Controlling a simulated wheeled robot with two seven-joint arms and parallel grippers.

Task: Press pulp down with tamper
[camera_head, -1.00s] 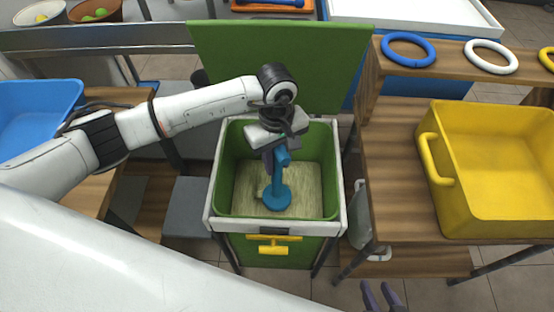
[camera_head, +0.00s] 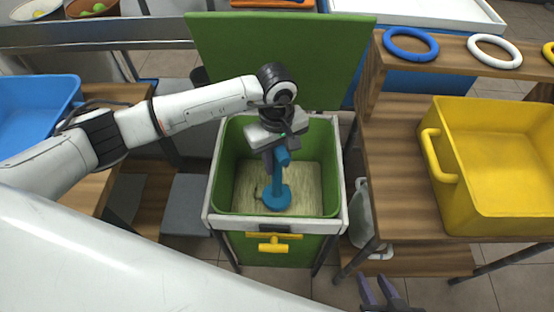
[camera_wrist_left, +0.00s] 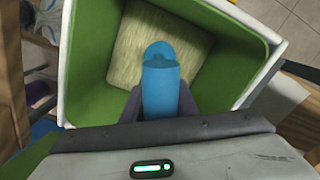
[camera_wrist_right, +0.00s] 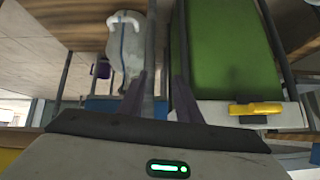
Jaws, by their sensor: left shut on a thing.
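The blue tamper (camera_head: 277,194) stands upright in the green press box (camera_head: 232,165), its round foot on the pale yellow-green pulp (camera_head: 305,180). My left gripper (camera_head: 279,150) is shut on the top of the tamper's handle. The tamper (camera_wrist_left: 160,88) also shows between the fingers in the left wrist view, with the pulp (camera_wrist_left: 130,45) below it. Whether the foot presses into the pulp or only touches it I cannot tell. My right gripper (camera_head: 382,292) is at the bottom edge of the head view, apart from the box. Its fingers (camera_wrist_right: 160,95) are open and empty in the right wrist view.
The open green lid (camera_head: 280,60) stands behind the box. A yellow handle (camera_head: 273,243) is on the box front. To the right, a wooden table (camera_head: 400,180) holds a yellow bin (camera_head: 500,170). A translucent jug (camera_head: 361,212) is beside the box. A blue bin (camera_head: 35,105) is at left.

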